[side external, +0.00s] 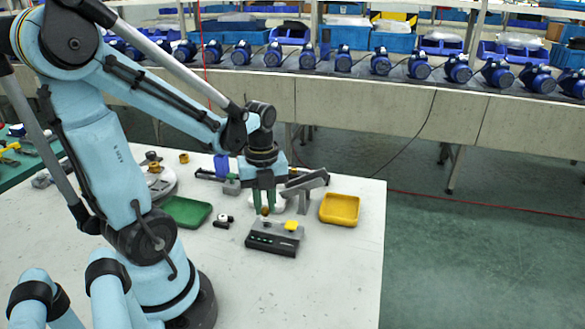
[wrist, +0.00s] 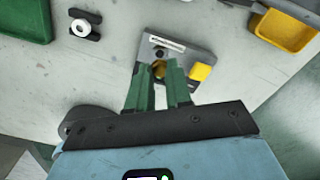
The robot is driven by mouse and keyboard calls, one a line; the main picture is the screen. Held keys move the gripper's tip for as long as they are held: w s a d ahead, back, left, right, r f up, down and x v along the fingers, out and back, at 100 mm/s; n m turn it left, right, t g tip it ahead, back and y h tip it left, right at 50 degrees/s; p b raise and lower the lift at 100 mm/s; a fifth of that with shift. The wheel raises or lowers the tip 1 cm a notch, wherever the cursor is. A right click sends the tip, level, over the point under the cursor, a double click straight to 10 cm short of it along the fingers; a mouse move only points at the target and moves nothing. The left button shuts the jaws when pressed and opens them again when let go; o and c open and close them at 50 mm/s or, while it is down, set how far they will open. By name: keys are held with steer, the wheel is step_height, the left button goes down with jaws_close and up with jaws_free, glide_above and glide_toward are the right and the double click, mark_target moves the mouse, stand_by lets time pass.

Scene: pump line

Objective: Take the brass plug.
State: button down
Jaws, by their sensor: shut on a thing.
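The brass plug (side external: 265,211) is a small golden piece between the fingertips of my gripper (side external: 264,205). In the wrist view the plug (wrist: 158,69) shows between the two green fingers (wrist: 158,72), which are shut on it. It is at the grey test fixture (side external: 272,238), over the left part of its top. The fingers hide part of the plug, and I cannot tell whether its lower end touches the fixture. The fixture also shows in the wrist view (wrist: 183,45), with a yellow block (wrist: 200,72) on its right side.
A green tray (side external: 187,211) lies left of the fixture and a yellow tray (side external: 340,209) to its right. A black part with a white ring (side external: 223,221) lies between green tray and fixture. A grey angled bracket (side external: 305,187) stands close behind. The table's front is clear.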

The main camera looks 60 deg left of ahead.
steer(key=shift+r, duration=1.3)
